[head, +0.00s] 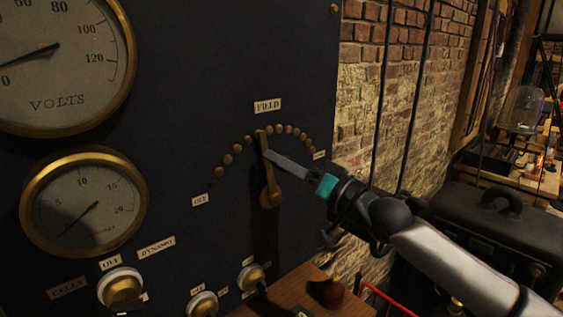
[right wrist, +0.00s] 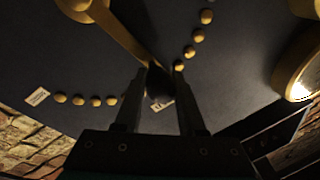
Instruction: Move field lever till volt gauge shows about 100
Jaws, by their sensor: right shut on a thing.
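The brass field lever (head: 268,178) on the dark panel stands almost upright, its top near the studs just below the FIELD label (head: 267,105). My right gripper (head: 267,154) comes in from the right and is shut on the lever's upper part. In the right wrist view, the lever (right wrist: 122,35) runs to a dark knob (right wrist: 158,84) between my two fingers (right wrist: 158,104). The volt gauge (head: 57,102) is at the upper left, cut off by the frame. Its needle points left, just above 0. My left gripper is not in view.
A smaller brass-rimmed gauge (head: 85,200) sits below the volt gauge. Several switches with white bases (head: 120,290) line the panel's bottom. A wooden ledge (head: 300,287) lies below the lever. A brick wall (head: 370,120) and a dark case (head: 500,215) are to the right.

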